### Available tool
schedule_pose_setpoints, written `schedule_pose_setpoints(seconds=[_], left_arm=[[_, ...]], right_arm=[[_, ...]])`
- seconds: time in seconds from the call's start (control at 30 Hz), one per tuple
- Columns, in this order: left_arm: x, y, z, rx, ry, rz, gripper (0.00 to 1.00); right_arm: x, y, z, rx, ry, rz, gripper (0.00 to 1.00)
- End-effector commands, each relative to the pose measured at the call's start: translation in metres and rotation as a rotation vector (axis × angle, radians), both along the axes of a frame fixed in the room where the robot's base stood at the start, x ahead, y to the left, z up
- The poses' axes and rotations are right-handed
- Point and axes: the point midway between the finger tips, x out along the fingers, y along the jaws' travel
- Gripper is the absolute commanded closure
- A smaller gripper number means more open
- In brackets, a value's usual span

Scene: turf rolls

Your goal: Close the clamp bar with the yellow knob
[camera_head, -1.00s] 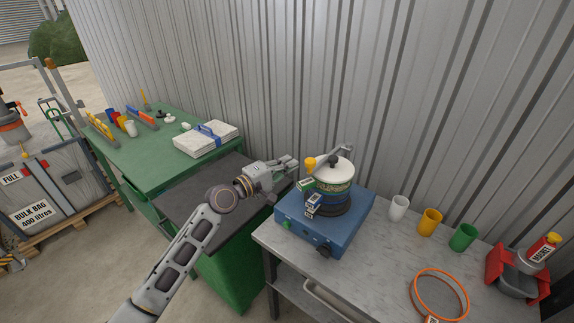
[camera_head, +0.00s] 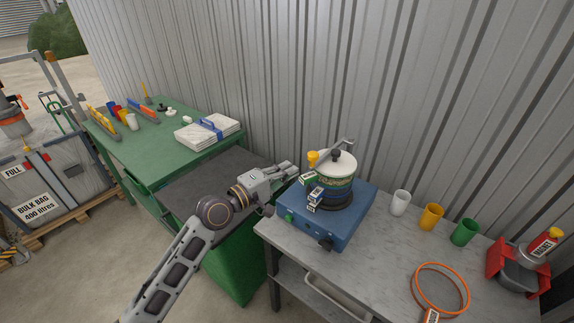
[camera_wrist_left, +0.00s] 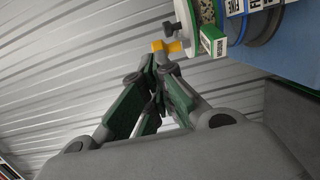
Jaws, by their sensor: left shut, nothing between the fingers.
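The yellow knob (camera_head: 313,158) sits at the left end of a grey clamp bar (camera_head: 343,145). The bar runs beside and behind the white lid (camera_head: 341,163) of a round stack on a blue machine (camera_head: 320,225); I cannot tell how it is latched. My left gripper (camera_head: 291,171) is shut and empty, just left of the knob and slightly lower in the picture. In the left wrist view the knob (camera_wrist_left: 167,46) shows just beyond my shut fingertips (camera_wrist_left: 160,66); I cannot tell whether they touch. My right gripper is out of view.
Small labelled boxes (camera_head: 315,197) sit at the front of the stack. White, yellow and green cups (camera_head: 463,233), an orange ring (camera_head: 441,314) and a red holder (camera_head: 500,262) stand on the grey bench. A corrugated wall (camera_head: 400,90) rises close behind.

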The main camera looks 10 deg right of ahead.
Motion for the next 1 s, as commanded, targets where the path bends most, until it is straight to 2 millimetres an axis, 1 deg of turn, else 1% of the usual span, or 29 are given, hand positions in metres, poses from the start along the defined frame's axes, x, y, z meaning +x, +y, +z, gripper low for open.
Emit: schedule_pose_setpoints(seconds=[0.2,0.4,0.57,1.0], left_arm=[[-0.021,0.005,-0.001,0.000,0.001,0.000,1.00],[-0.032,0.008,0.000,0.001,0.000,0.001,1.00],[-0.036,0.008,0.000,0.000,0.000,0.001,1.00],[-0.036,0.008,0.000,0.000,0.000,0.001,1.00]], right_arm=[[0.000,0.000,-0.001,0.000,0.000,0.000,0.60],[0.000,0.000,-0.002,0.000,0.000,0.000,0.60],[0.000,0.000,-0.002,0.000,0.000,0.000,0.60],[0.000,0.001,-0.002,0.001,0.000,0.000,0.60]])
